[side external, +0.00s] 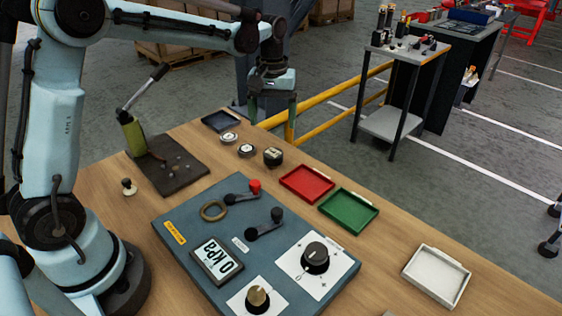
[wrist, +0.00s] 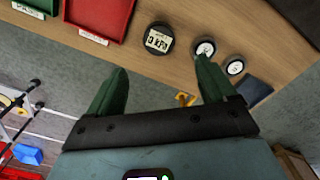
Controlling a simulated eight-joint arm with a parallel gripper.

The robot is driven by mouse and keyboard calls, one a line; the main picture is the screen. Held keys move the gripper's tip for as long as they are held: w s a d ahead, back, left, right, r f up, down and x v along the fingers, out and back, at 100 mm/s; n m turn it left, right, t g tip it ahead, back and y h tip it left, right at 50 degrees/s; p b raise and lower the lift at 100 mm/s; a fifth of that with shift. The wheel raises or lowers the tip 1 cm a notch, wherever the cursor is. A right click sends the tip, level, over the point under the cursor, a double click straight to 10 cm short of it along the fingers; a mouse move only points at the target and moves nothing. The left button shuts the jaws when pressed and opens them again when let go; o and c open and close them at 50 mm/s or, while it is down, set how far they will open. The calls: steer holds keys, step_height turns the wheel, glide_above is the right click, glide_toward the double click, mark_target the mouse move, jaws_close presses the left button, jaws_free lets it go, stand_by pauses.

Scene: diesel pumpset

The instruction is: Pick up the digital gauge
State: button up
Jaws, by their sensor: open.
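The digital gauge (side external: 273,157) is a small, dark, round unit standing on the wooden table, left of the red tray in the side view. In the wrist view the gauge (wrist: 158,38) shows its pale display, beyond the fingertips and roughly between them across the picture. My gripper (side external: 272,112) is open and empty, above and behind the gauge near the table's far edge in the side view. In the wrist view both green fingers of my gripper (wrist: 161,70) are spread apart. Nothing hides the gauge.
Two white-faced dial gauges (side external: 246,150) (side external: 229,138) stand left of the digital gauge, with a dark tray (side external: 220,120) behind. A red tray (side external: 307,183) and a green tray (side external: 348,210) lie to its right. The control panel (side external: 190,275) is in front. A yellow rail (side external: 325,96) runs behind the table.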

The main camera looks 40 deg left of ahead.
glide_above(273, 153)
steer(key=f, duration=0.5)
steer(key=shift+w+a+f, duration=0.2)
steer(key=shift+w, duration=0.1)
steer(key=shift+s+d+f, duration=0.1)
steer(key=shift+f, duration=1.25)
steer(key=shift+s+d+f, duration=0.1)
steer(key=shift+f, duration=1.25)
steer(key=c, duration=1.3)
steer(key=shift+r, duration=0.1)
steer(key=shift+r, duration=0.55)
step_height(273, 153, up, 3)
steer(key=shift+f, duration=0.15)
steer(key=s+d+r, duration=0.1)
steer(key=d+r, duration=0.1)
steer(key=d, duration=0.1)
steer(key=s+d+r, duration=0.2)
steer(key=d, duration=0.2)
steer(key=s+d+r, duration=0.2)
steer(key=d+r, duration=0.1)
steer(key=shift+d, duration=0.25)
